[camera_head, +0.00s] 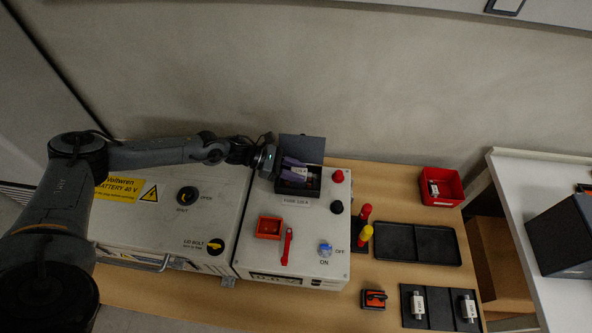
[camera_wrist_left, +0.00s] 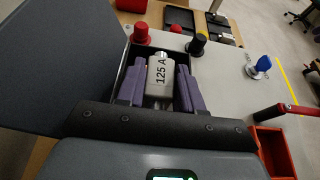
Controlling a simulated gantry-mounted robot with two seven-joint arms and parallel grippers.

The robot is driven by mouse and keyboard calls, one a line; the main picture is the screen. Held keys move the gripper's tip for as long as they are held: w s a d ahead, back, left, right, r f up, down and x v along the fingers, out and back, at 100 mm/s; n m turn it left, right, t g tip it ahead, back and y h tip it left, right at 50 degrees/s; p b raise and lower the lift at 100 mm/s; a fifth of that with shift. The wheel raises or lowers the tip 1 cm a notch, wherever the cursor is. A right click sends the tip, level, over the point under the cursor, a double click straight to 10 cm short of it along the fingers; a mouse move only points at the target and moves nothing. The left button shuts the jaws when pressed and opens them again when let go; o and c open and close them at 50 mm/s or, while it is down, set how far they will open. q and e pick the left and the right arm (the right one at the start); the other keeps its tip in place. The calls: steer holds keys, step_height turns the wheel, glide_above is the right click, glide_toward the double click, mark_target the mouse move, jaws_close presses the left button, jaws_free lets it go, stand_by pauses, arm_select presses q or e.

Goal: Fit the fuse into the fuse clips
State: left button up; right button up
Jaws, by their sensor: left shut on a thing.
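The fuse (camera_wrist_left: 161,72) is a pale block marked 125 A with metal ends. It also shows small in the head view (camera_head: 300,171). My left gripper (camera_head: 293,170) is shut on it, with a purple finger on each side in the left wrist view (camera_wrist_left: 161,88). Gripper and fuse are at the open black fuse box (camera_head: 293,188) on the grey panel, whose dark lid (camera_head: 302,148) stands up. The fuse clips are hidden by the fuse and fingers, so I cannot tell whether the fuse is seated. My right gripper is not in view.
On the panel are a red knob (camera_head: 338,175), a black knob (camera_head: 337,207), a red tray (camera_head: 269,227) and a blue switch (camera_head: 325,250). A red bin (camera_head: 455,199), a black tray (camera_head: 390,256) and dark mats (camera_head: 440,296) with other fuses lie to the right.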

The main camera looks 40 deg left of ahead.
arm_select(q)
steer(key=shift+f, duration=0.2)
steer(key=shift+f+b, duration=1.1)
steer(key=shift+f, duration=0.05)
steer(key=o, duration=1.2)
steer(key=shift+r, duration=0.1)
steer(key=shift+r+p, duration=2.35)
steer(key=shift+r, duration=0.7)
